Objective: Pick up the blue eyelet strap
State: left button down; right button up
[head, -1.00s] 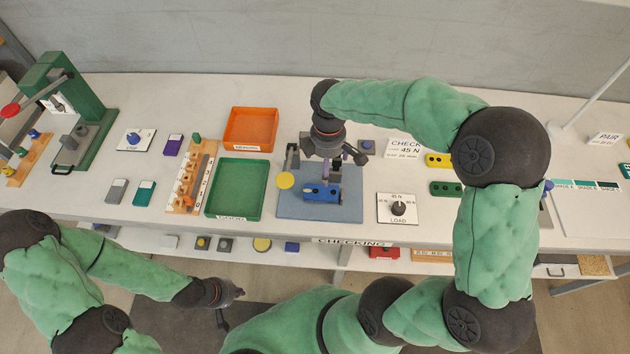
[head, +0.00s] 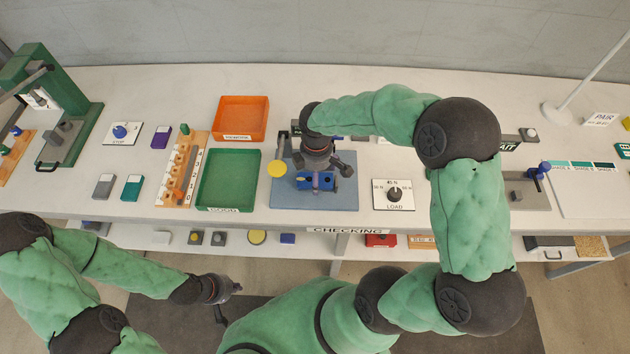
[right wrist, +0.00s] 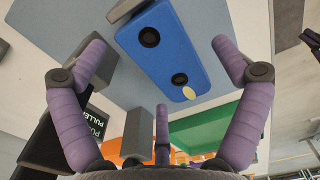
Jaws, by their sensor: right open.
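The blue eyelet strap (head: 318,183) is on the grey-blue mat (head: 315,202) of the checking fixture; it is partly hidden by my right gripper in the head view. In the right wrist view the strap (right wrist: 178,62) shows two dark eyelets and a small pale yellow spot near one end. My right gripper (right wrist: 160,46) is open, with purple fingers spread on either side of the strap and none seen closed on it. In the head view my right gripper (head: 322,172) is right above the strap. My left gripper (head: 230,289) is empty in front of the bench, far from the strap.
A grey post with a yellow disc (head: 277,168) stands just left of the strap. The green tray (head: 229,180) and orange tray (head: 240,118) lie further left. The load dial (head: 394,194) is to the right. A grey block (right wrist: 128,10) touches or nearly touches the strap's end.

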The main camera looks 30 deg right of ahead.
jog(key=c, duration=1.1)
jog(key=shift+c, duration=0.7)
